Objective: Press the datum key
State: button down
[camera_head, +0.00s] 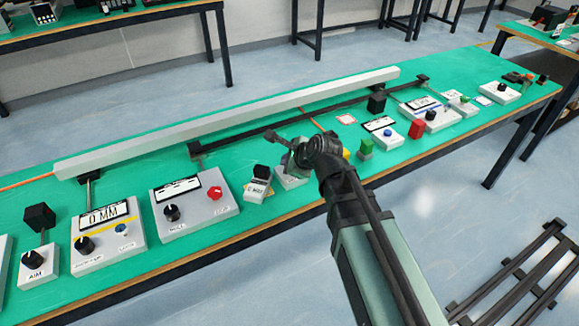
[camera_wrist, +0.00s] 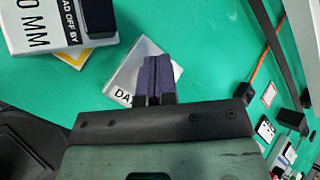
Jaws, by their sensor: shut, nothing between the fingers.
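The datum key's box is a small light grey block with black letters beginning "DA" in the wrist view (camera_wrist: 128,74). The rest of its label and its key top are hidden behind my fingers. My gripper (camera_wrist: 158,66) is shut and empty, its dark fingers side by side over the box. I cannot tell whether the fingertips touch it. In the head view a pale box (camera_head: 291,181), probably the same one, shows just below my gripper (camera_head: 296,152), partly covered by it.
A small white box with a black flip top (camera_head: 259,187) stands close left; a "0 MM" box (camera_wrist: 40,30) fills the wrist view's top left corner. A grey panel with a red button (camera_head: 190,206) lies farther left. A long rail (camera_head: 230,118) runs behind.

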jog(key=shift+r+p, duration=0.6)
jog(key=shift+r, duration=0.15)
notch_tip(320, 180, up, 5)
jog(key=p, duration=0.5)
jog(key=shift+r, duration=0.15)
dwell(0.4)
